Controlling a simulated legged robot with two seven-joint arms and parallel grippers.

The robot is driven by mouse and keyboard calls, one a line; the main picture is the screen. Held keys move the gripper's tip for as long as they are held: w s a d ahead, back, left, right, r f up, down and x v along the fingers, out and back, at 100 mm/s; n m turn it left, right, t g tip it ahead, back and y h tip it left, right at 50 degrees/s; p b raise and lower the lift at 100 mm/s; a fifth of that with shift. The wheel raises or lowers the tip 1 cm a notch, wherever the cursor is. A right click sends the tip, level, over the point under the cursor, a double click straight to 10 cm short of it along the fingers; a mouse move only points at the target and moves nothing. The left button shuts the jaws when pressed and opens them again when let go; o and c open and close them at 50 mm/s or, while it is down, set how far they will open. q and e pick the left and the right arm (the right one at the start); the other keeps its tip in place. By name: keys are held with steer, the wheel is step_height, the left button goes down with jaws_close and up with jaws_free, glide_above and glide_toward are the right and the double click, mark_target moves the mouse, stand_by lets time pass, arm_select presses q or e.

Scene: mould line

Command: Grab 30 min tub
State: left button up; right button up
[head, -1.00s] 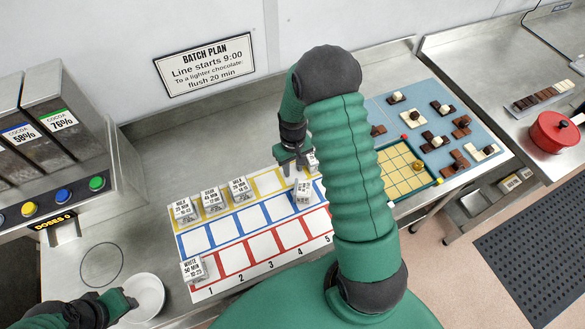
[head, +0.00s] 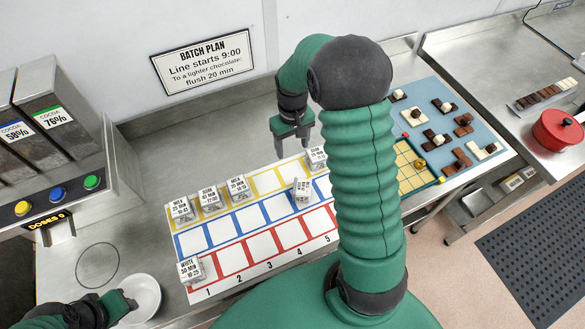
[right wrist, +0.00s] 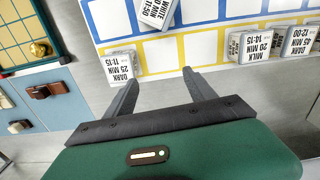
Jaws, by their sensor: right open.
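My right gripper (head: 292,150) is open and empty above the back edge of the numbered board (head: 195,294). In the right wrist view its fingers (right wrist: 160,92) point at the yellow row. The dark 25 min tub (right wrist: 120,66) is just beyond the left finger; it also stands at the right end of that row in the head view (head: 316,157). A white-label tub (right wrist: 155,12) sits in the blue row, turned askew (head: 301,191); its minutes end in 0, the first digit unclear. My left gripper (head: 128,302) is at a white bowl (head: 146,292); its fingers are unclear.
Tubs labelled milk 25 min (head: 179,209), dark 45 min (head: 210,199) and milk 20 min (head: 238,187) stand in the yellow row. A white 50 min tub (head: 190,270) is in the red row. A chocolate mat (head: 440,105) lies right of my arm.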

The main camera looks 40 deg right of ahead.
step_height(320, 180, up, 7)
steer(key=shift+a, duration=0.2)
steer(key=shift+o, duration=0.6)
steer(key=shift+r, duration=0.25)
steer(key=shift+o, duration=0.4)
steer(key=s+m, duration=0.1)
steer(key=s+a+m+p, duration=0.1)
steer(key=s+r+m+p, duration=0.1)
steer(key=shift+s+a, duration=0.15)
steer(key=shift+a, duration=0.2)
steer(key=m+p, duration=0.2)
steer(key=m, duration=0.2)
glide_above(302, 185)
step_height(302, 185, down, 3)
steer(key=f, duration=0.9)
steer(key=shift+w+a+f, duration=0.1)
steer(key=shift+w+f, duration=0.25)
steer(key=shift+w, duration=0.05)
steer(key=shift+s+f, duration=0.2)
steer(key=shift+f, duration=0.1)
steer(key=f, duration=0.2)
steer(key=s+f+p, duration=0.1)
steer(key=f, duration=0.1)
steer(key=shift+w+f, duration=0.15)
steer(key=shift+f, duration=0.15)
steer(key=shift+w, duration=0.1)
